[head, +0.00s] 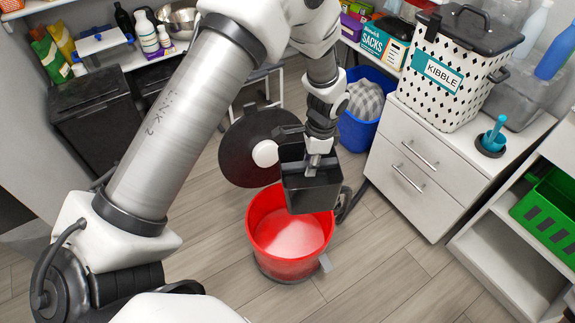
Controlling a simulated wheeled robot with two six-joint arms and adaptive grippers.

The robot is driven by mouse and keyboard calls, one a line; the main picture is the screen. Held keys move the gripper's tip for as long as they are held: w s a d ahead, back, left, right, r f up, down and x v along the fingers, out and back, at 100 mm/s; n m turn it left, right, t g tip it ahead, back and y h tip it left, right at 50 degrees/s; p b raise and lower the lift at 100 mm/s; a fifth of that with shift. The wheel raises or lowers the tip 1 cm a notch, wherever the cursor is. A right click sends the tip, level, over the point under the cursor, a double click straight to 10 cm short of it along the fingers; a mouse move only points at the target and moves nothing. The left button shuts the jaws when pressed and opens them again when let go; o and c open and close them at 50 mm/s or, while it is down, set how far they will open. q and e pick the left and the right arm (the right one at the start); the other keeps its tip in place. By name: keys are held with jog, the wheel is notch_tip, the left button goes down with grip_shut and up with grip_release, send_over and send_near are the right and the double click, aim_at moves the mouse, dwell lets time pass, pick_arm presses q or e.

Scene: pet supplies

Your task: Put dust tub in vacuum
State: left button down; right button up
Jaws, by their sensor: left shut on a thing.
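My left gripper (315,160) points down and is shut on a dark, box-shaped tub (312,192), which looks like the dust tub. The tub is held over the far right rim of a red, round, open drum (262,240), which looks like the vacuum's body on the floor. From this angle I cannot tell whether the tub touches the rim. A black round lid (240,150) with a white centre stands tilted up behind the drum. A dark hose (348,203) shows at the right of the tub. My right gripper is not in view.
A white drawer cabinet (415,165) with a kibble bin (440,85) stands to the right. A blue bin (365,128) is beside it. A black bin (95,125) is at the left. The wooden floor (365,265) right of the drum is clear.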

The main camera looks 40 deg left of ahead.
pick_arm(q)
jog(key=a+f+m+b, duration=0.2)
jog(key=f+m+b, duration=0.2)
jog(key=f+b, duration=0.7)
jog(key=w+a+f+m+t+b, duration=0.1)
jog(key=f+m+b, duration=0.4)
jog(key=f+b, duration=0.7)
jog(key=a+f+m+b, duration=0.4)
jog(key=f+b, duration=0.7)
jog(key=f, duration=0.9)
jog(key=shift+w+m+t, duration=0.3)
jog(key=shift+w+m, duration=0.05)
jog(key=shift+m, duration=0.15)
jog(key=c, duration=1)
grip_release()
jog(key=shift+f, duration=0.15)
jog(key=r+p, duration=0.2)
jog(key=r, duration=0.2)
jog(key=d+r+p, duration=0.1)
jog(key=r+p, duration=0.2)
jog(key=r, duration=0.1)
jog(key=r+p, duration=0.2)
jog(key=r, duration=0.2)
jog(key=shift+s+d+r+p, duration=0.1)
jog(key=shift+s+d+p, duration=0.25)
jog(key=shift+s, duration=0.05)
